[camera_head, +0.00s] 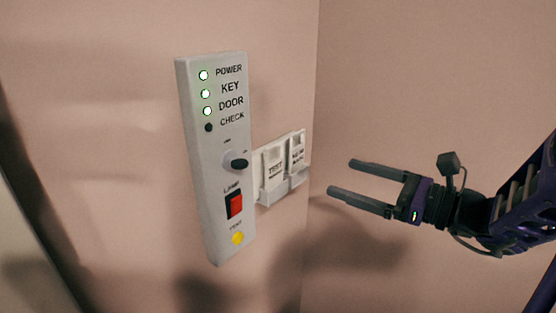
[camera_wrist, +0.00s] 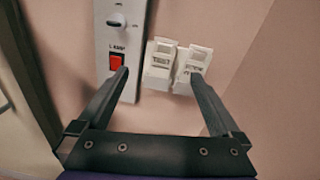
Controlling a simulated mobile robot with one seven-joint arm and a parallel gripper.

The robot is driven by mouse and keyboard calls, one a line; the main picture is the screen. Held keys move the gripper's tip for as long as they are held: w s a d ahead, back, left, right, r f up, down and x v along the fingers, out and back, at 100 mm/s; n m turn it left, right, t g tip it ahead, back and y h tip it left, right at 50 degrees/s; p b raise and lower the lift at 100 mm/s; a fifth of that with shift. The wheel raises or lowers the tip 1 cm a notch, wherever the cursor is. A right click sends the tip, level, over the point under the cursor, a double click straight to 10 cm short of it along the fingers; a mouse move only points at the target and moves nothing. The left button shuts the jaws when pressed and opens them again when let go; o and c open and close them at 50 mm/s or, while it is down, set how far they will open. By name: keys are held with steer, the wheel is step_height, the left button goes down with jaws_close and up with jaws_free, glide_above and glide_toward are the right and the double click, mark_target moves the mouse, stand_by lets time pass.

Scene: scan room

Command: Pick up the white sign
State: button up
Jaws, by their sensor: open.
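Two small white signs sit side by side in a white wall holder (camera_head: 272,198). The left sign (camera_head: 273,163) reads TEST; the right sign (camera_head: 297,150) has dark lettering too small to read. In the wrist view the TEST sign (camera_wrist: 161,58) appears between my fingers, and the right sign (camera_wrist: 196,57) is partly behind the right fingertip. My gripper (camera_head: 341,177) is open and empty, its fingers pointing left toward the holder, with a gap between the tips and the signs in the head view.
A grey control panel (camera_head: 214,153) is mounted on the wall left of the signs, with lamps, a dark knob (camera_head: 239,164), a red switch (camera_head: 235,205) and a yellow button (camera_head: 238,238). A wall corner stands just right of the holder. The space around my gripper looks clear.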

steer(key=m, duration=0.1)
steer(key=t+b, duration=0.1)
steer(key=b, duration=0.1)
glide_toward(280, 154)
steer(key=a, duration=0.4)
steer(key=shift+m, duration=0.4)
steer(key=shift+w+a+r, duration=0.2)
steer(key=shift+w+a, duration=0.45)
steer(key=shift+w+a+r, duration=0.25)
steer(key=shift+w+a, duration=0.4)
steer(key=shift+w+a+r, duration=0.2)
steer(key=shift+w+a, duration=0.45)
steer(key=shift+w, duration=0.05)
jaws_close()
